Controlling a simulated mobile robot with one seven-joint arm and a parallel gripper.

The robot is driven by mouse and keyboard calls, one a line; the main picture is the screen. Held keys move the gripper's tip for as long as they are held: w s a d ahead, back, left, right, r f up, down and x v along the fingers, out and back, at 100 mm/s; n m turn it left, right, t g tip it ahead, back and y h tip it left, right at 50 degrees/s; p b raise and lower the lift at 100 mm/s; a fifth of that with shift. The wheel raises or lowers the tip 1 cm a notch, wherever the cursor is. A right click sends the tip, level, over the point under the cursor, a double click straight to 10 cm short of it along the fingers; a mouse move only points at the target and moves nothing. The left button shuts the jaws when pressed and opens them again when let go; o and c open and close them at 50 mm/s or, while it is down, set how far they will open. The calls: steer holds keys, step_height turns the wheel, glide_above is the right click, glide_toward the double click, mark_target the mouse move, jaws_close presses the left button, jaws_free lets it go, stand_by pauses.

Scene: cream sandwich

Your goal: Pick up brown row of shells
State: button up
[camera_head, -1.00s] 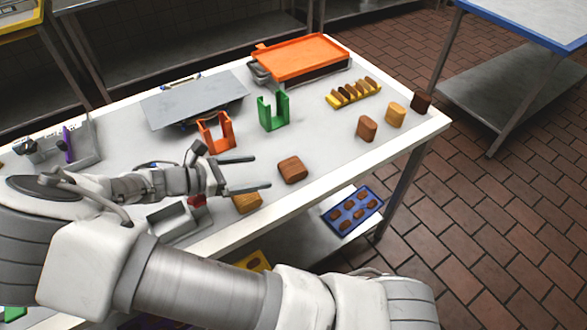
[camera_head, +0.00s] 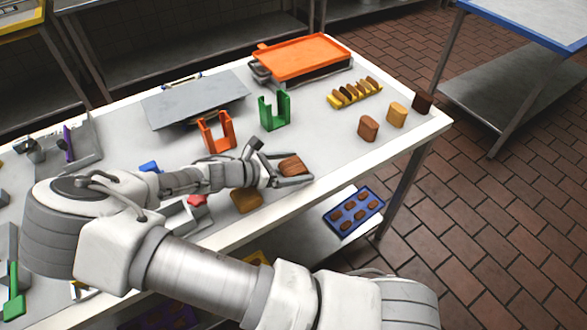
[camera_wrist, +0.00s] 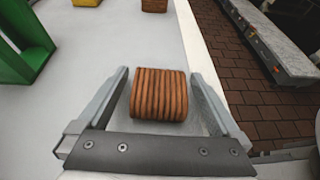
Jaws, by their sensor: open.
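The brown row of shells (camera_head: 292,165) lies on the white table near its front edge. In the wrist view the ribbed brown row (camera_wrist: 159,94) sits between my two fingers, with a gap on each side. My gripper (camera_head: 287,168) is open, with one finger on either side of the row. It also shows in the wrist view (camera_wrist: 158,85), its fingers reaching forward around the row. I see no clear contact between the fingers and the row.
A green holder (camera_head: 274,111) and an orange holder (camera_head: 216,132) stand behind. Other shell rows, brown (camera_head: 368,129), tan (camera_head: 397,114) and dark (camera_head: 421,102), are to the right. A yellow rack (camera_head: 354,93) and an orange tray (camera_head: 302,57) are farther back. A tan row (camera_head: 246,200) lies left.

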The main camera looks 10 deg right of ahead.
steer(key=shift+c, duration=0.3)
steer(key=c, duration=1.3)
steer(key=shift+o, duration=0.2)
steer(key=shift+r, duration=0.1)
